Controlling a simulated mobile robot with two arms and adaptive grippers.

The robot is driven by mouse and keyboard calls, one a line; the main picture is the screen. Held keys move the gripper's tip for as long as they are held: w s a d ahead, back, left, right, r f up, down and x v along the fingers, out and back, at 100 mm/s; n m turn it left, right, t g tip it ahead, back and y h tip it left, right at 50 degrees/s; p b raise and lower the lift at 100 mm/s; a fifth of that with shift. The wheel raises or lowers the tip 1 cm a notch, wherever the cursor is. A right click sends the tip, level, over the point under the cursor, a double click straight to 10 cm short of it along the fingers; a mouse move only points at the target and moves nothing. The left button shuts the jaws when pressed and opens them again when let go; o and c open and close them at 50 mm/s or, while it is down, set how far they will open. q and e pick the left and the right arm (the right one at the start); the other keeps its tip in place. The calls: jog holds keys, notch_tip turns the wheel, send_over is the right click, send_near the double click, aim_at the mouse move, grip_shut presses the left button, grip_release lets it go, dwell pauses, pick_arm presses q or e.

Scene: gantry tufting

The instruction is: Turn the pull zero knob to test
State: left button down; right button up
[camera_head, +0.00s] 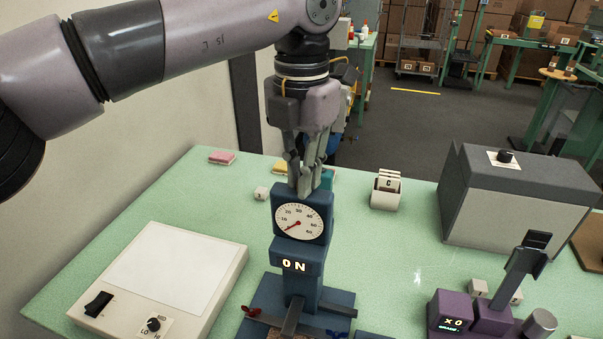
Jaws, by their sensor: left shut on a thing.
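A dark blue pull tester stands at the front centre, with a round white dial (299,221) whose red needle points to the lower left. My left gripper (303,188) points down at the top of the blue gauge head (320,195). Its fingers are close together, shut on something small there. The pull zero knob itself does not show; the fingers hide that spot, and I cannot read its setting. My right gripper is not in view.
A white light box (165,275) with a switch and a LO/HI knob lies on the green table at left. A grey box (520,205) with a black knob stands at right. A purple device (470,315) is front right. A card holder (386,193) stands behind the tester.

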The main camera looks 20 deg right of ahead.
pick_arm(q)
jog(key=shift+r, duration=0.1)
dwell(0.4)
jog(key=c, duration=1.6)
grip_release()
notch_tip(320, 180, up, 12)
